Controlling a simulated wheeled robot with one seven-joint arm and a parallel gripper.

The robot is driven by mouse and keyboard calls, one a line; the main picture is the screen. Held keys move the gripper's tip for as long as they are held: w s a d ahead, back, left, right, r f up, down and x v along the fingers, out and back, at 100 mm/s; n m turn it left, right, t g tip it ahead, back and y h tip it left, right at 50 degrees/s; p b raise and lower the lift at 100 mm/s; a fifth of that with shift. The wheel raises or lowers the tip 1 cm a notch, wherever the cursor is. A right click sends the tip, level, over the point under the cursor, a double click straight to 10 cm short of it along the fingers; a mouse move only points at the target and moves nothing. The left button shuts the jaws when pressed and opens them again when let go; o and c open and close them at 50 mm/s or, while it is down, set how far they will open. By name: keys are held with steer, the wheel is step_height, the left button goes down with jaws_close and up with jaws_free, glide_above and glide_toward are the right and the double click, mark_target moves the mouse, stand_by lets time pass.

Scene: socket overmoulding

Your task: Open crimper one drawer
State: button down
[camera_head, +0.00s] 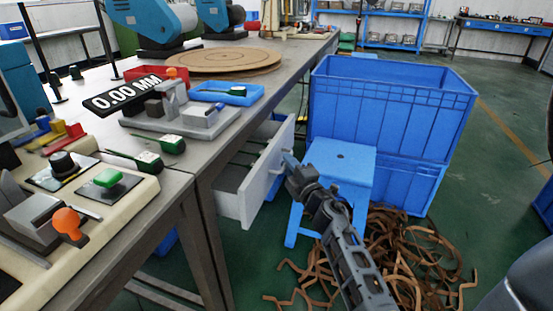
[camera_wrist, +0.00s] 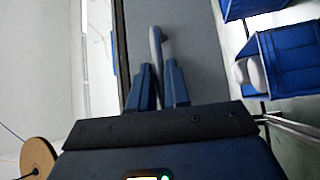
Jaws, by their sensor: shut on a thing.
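The light grey drawer (camera_head: 260,193) stands pulled out from under the workbench in the head view, its inside partly visible. Its front faces right, toward the blue stool. My gripper (camera_head: 288,163) is at the upper part of the drawer front, where the arm's end covers most of the handle. In the wrist view, the pale drawer handle (camera_wrist: 156,42) runs down between the two blue fingers of my gripper (camera_wrist: 160,80). The fingers are shut on the handle. A grey panel (camera_wrist: 195,55), seemingly the drawer front, lies behind them.
A blue stool (camera_head: 342,160) stands close to the right of the drawer, with stacked blue crates (camera_head: 390,100) behind it. Brown strips (camera_head: 415,255) lie heaped on the floor. The workbench top (camera_head: 205,150) holds a 0.00 MM display (camera_head: 122,92) and tools.

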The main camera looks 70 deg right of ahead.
steer(key=s+d+p, duration=0.1)
steer(key=s+p, duration=0.3)
steer(key=s, duration=1.5)
steer(key=shift+s+d+p, duration=0.2)
steer(key=shift+s+p, duration=0.1)
steer(key=shift+p, duration=0.05)
steer(key=c, duration=1.2)
jaws_free()
steer(key=shift+o, duration=0.2)
steer(key=v, duration=0.7)
steer(key=shift+s+a, duration=0.25)
steer(key=shift+s, duration=0.05)
steer(key=shift+f, duration=0.1)
